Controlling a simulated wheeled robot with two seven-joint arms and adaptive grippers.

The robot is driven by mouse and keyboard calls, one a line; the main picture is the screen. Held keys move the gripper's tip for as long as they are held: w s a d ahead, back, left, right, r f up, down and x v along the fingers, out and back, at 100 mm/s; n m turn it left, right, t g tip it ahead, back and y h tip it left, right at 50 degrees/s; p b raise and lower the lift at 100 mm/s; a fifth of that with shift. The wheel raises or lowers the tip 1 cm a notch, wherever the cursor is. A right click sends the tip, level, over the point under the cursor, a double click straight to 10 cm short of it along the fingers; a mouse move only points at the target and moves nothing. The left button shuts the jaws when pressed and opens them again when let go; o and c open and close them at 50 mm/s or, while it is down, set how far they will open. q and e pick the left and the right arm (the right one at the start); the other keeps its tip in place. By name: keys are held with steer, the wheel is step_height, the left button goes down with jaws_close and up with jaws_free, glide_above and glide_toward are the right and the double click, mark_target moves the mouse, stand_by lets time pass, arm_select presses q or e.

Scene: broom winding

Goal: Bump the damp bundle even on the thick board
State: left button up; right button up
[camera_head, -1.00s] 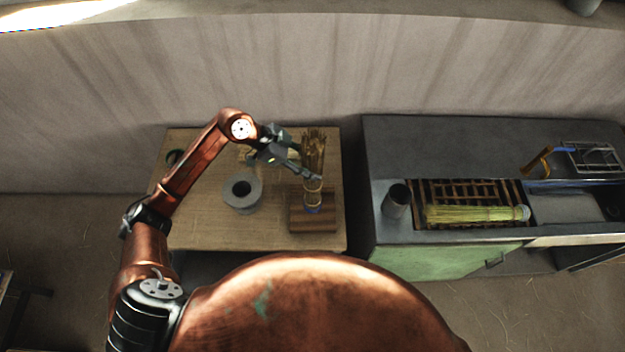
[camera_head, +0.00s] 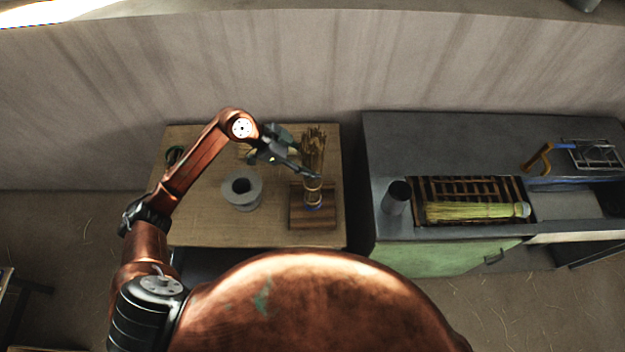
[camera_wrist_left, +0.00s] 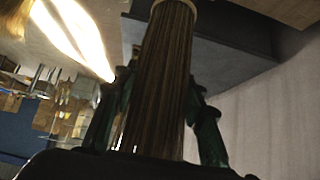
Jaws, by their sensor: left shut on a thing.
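The straw bundle (camera_head: 313,150) stands roughly upright over the thick brown board (camera_head: 313,219) on the wooden table. My right gripper is not in view.
A grey ring-shaped spool (camera_head: 242,192) stands on the wooden table (camera_head: 210,232) left of the board. Across a gap, the grey counter (camera_head: 440,145) holds a dark cup (camera_head: 397,197), a slatted rack (camera_head: 465,187) with a yellow-green bundle (camera_head: 475,212), and a blue-and-yellow tool (camera_head: 540,160).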

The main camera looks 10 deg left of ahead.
arm_select(q)
steer(key=shift+f+b, duration=0.45)
steer(key=shift+f, duration=1.45)
steer(key=shift+r, duration=0.15)
step_height(320, 180, up, 5)
steer(key=p, duration=0.5)
steer(key=shift+p, duration=0.35)
